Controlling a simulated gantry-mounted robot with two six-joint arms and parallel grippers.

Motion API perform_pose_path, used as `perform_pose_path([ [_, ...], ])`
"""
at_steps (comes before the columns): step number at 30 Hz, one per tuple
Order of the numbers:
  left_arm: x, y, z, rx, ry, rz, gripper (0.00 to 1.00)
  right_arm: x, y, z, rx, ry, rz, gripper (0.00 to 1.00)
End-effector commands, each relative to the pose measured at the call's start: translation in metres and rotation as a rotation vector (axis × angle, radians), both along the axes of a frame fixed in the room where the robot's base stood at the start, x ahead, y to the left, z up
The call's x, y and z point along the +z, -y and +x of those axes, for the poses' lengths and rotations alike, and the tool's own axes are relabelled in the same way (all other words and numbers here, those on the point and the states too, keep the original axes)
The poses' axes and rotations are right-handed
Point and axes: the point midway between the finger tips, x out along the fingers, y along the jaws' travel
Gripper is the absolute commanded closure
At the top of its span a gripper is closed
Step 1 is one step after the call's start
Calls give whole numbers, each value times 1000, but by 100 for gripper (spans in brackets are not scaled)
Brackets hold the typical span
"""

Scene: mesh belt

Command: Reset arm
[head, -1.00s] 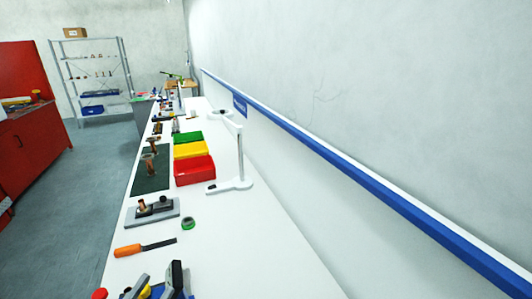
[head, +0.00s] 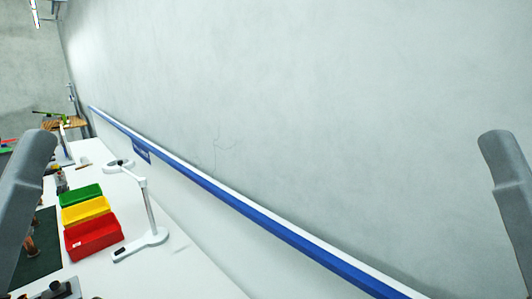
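Two grey arm links of mine show in the head view, one at the left edge and one at the right edge. Both stand upright at the sides of the picture. Neither gripper is in view, so I cannot see whether they hold anything. No separate task object is named.
A white workbench (head: 190,268) runs along the wall at the lower left. On it are a red bin (head: 92,237), a yellow bin (head: 85,209), a green bin (head: 80,194) and a white lamp stand (head: 150,240). A blue rail (head: 255,217) runs along the wall.

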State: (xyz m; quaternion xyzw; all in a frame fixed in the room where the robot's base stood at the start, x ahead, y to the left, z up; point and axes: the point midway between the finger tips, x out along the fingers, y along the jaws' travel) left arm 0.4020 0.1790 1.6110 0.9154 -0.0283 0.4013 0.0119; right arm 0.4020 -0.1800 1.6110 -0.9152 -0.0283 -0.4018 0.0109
Motion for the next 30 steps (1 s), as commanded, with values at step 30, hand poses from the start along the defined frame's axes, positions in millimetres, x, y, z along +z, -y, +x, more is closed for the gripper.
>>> perform_pose_path([
  [30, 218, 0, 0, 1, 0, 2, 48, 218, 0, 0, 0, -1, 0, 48],
])
